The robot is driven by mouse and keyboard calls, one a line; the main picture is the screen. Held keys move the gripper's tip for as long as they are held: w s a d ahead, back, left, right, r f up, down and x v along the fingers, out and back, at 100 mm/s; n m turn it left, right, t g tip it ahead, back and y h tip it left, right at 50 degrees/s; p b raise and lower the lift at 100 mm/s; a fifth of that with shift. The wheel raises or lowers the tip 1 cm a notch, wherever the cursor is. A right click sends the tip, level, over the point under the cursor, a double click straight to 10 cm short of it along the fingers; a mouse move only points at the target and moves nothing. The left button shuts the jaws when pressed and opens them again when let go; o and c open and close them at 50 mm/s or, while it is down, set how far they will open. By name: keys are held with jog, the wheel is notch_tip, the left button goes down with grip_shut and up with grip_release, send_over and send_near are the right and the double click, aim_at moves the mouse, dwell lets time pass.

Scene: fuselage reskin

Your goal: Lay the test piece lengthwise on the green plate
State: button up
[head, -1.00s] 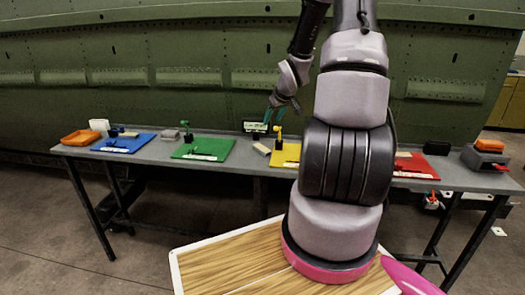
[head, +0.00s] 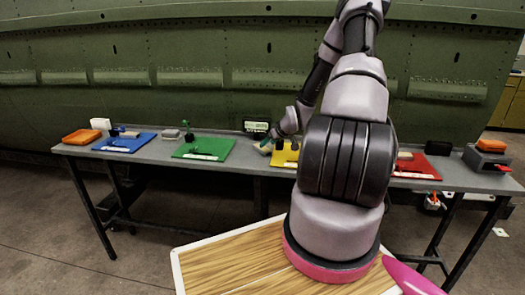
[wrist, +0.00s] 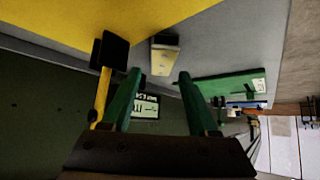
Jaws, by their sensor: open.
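The test piece, a small cream block (wrist: 165,60) with a dark end, lies on the grey bench beside the yellow plate (wrist: 130,20) in the wrist view. My gripper (wrist: 160,74) is open, with its two green fingers pointing at the block and apart from it as far as I can tell. In the head view my gripper (head: 267,147) is low over the bench, left of the yellow plate, and hides the block. The green plate (head: 190,154) lies left of my gripper, with a green post and a white label on it; it also shows in the wrist view (wrist: 225,82).
A yellow post (wrist: 103,90) with a black head stands close left of my fingers. A small display (head: 256,127) stands behind. The blue plate (head: 122,146) and orange tray (head: 82,136) are further left; the red plate (head: 420,170) is right. A grey block (head: 171,133) sits behind the green plate.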

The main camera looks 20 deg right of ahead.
aim_at(264, 148)
jog(key=x, duration=0.4)
jog(key=shift+w+a+f, duration=0.2)
jog(key=shift+w+f, duration=0.05)
grip_shut()
jog(key=shift+r, duration=0.1)
